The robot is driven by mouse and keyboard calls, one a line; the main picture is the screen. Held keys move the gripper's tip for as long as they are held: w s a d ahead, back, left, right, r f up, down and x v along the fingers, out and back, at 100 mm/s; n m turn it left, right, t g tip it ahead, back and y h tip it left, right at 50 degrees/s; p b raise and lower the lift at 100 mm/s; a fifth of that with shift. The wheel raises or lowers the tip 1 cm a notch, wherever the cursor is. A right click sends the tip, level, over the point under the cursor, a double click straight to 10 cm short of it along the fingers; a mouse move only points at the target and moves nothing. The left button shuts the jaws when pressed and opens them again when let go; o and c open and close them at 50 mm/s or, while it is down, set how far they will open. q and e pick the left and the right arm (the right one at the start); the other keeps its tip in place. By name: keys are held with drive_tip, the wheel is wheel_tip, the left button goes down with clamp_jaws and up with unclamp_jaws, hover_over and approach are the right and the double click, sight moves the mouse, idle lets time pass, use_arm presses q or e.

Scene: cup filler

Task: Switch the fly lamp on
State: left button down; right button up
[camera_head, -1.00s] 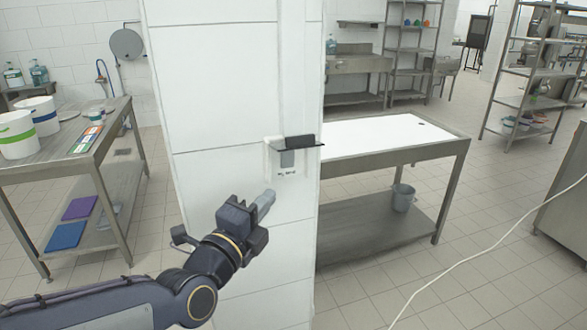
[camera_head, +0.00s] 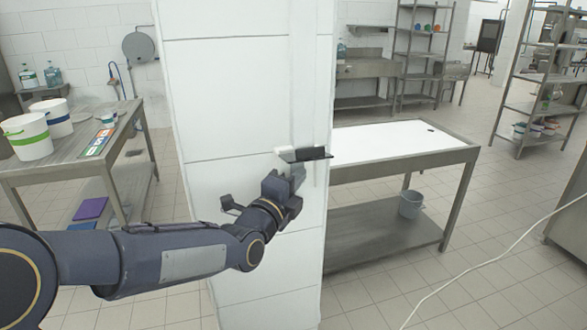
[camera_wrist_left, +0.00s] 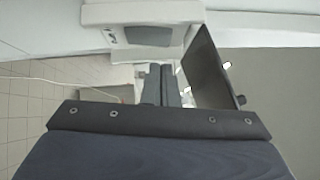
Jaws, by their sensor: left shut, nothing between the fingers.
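The fly lamp's switch is a white wall box (camera_head: 284,151) on the white tiled pillar, with a black flap (camera_head: 316,153) sticking out from it. In the left wrist view the box (camera_wrist_left: 103,20) is at the top, with a grey plate (camera_wrist_left: 150,36) on its face. The flap (camera_wrist_left: 214,75) stands to the right there. My left gripper (camera_head: 297,171) is at the box, just below the flap, and hides part of it in the head view. Its fingers (camera_wrist_left: 161,84) are together and empty, pointing towards the grey plate; I cannot tell whether they touch it. No lamp is identifiable.
The pillar (camera_head: 240,90) is directly before my left arm. A steel table with a white top (camera_head: 400,138) stands to its right, a bucket (camera_head: 411,204) on its lower shelf. A table with white buckets (camera_head: 28,137) is at left. A pale cable (camera_head: 500,258) crosses the right side.

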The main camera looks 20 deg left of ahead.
sight(292, 170)
use_arm(q)
drive_tip(key=shift+w+a+r, duration=0.15)
drive_tip(key=shift+w+a, duration=0.6)
drive_tip(key=shift+w, duration=0.2)
use_arm(e)
drive_tip(key=shift+r, duration=0.4)
use_arm(q)
drive_tip(key=shift+w+a+r+n+g+p, duration=0.2)
drive_tip(key=shift+r+n+g+p, duration=0.1)
drive_tip(key=shift+p, duration=0.2)
drive_tip(key=shift+f, duration=0.15)
use_arm(e)
drive_tip(key=shift+r, duration=0.15)
use_arm(q)
drive_tip(key=shift+d, duration=0.1)
use_arm(e)
drive_tip(key=shift+s, duration=0.1)
